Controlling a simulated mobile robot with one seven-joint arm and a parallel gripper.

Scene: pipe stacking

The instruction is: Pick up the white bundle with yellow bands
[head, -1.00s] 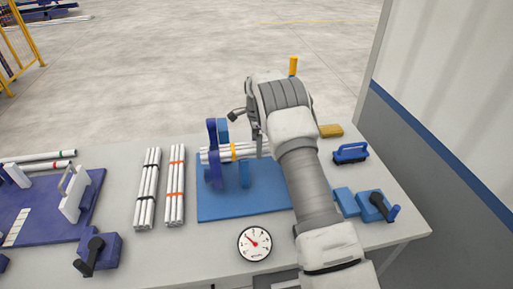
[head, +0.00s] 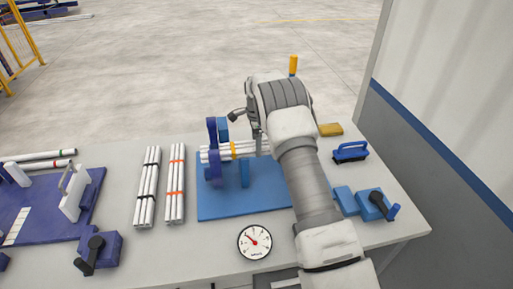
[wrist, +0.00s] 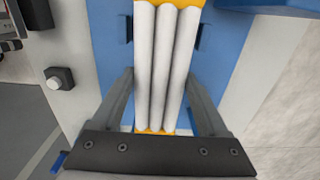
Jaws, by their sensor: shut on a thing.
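The white bundle with yellow bands (head: 222,155) lies crosswise at the blue stand on the table, between its upright posts. In the wrist view the bundle (wrist: 164,65) is several white pipes side by side, with one yellow band at the top edge and one near my gripper's base. My gripper (wrist: 162,85) has one finger on each side of the pipes and is shut on the bundle. In the head view my gripper (head: 258,140) is right of a yellow band, and my arm hides the bundle's right end.
The stand's blue base (head: 225,205) is under the bundle. A black-banded bundle (head: 147,187) and an orange-banded bundle (head: 175,185) lie to the left. A round gauge (head: 255,242) is in front.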

